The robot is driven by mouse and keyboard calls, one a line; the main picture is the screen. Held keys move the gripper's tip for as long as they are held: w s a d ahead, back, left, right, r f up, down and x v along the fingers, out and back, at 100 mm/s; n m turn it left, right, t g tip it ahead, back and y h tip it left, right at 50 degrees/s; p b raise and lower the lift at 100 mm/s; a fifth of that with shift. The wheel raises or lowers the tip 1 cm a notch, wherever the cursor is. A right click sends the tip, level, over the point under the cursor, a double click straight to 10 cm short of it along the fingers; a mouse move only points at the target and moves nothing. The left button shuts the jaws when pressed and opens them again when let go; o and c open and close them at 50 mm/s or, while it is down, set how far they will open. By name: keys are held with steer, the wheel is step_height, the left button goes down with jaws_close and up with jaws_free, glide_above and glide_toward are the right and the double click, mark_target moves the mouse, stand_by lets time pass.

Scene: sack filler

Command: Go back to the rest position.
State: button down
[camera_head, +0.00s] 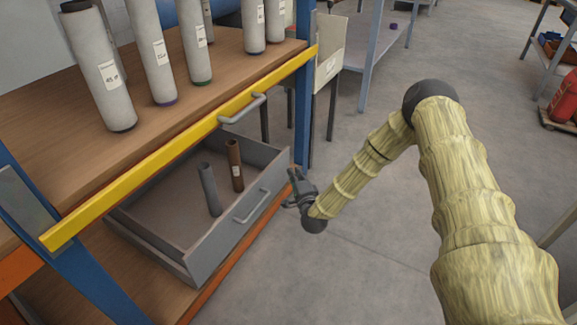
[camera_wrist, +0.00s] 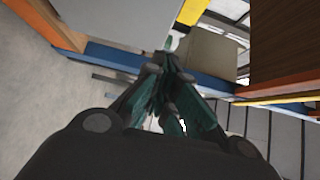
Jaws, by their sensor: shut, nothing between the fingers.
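My gripper (camera_head: 298,190) is at the end of my arm, over the floor just right of the open grey drawer (camera_head: 232,237) in the head view. In the wrist view my gripper (camera_wrist: 168,62) has its fingers together with nothing between them. The drawer is pulled out below the shelf and holds a grey tube (camera_head: 209,189) and a brown tube (camera_head: 235,165), both upright. I cannot tell the exact gap between my gripper and the drawer front.
A yellow bar (camera_head: 170,155) with a handle runs along the shelf edge (camera_head: 40,125); several labelled grey tubes stand on the shelf. A blue upright (camera_head: 302,100) rises beyond the drawer. Open concrete floor (camera_head: 335,270) lies below my arm. A red container (camera_head: 565,98) stands far right.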

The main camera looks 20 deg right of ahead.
steer(key=s+a+f+n+g+y+p, duration=0.1)
steer(key=s+a+f+n+g, duration=0.25)
steer(key=s, duration=0.55)
steer(key=s+a+f+n+g+y, duration=0.25)
steer(key=s+a+f+n, duration=0.2)
steer(key=s, duration=0.55)
steer(key=s+a+f+n+g+y+p, duration=0.1)
steer(key=s+a+f+n+g, duration=0.3)
steer(key=s, duration=0.5)
steer(key=s+d+n+g+h, duration=0.3)
steer(key=s+n+g, duration=0.4)
steer(key=s, duration=1.8)
step_height(320, 180, up, 38)
steer(key=g+p, duration=0.1)
steer(key=p, duration=3.7)
steer(key=shift+s+d, duration=0.4)
steer(key=shift+s, duration=0.05)
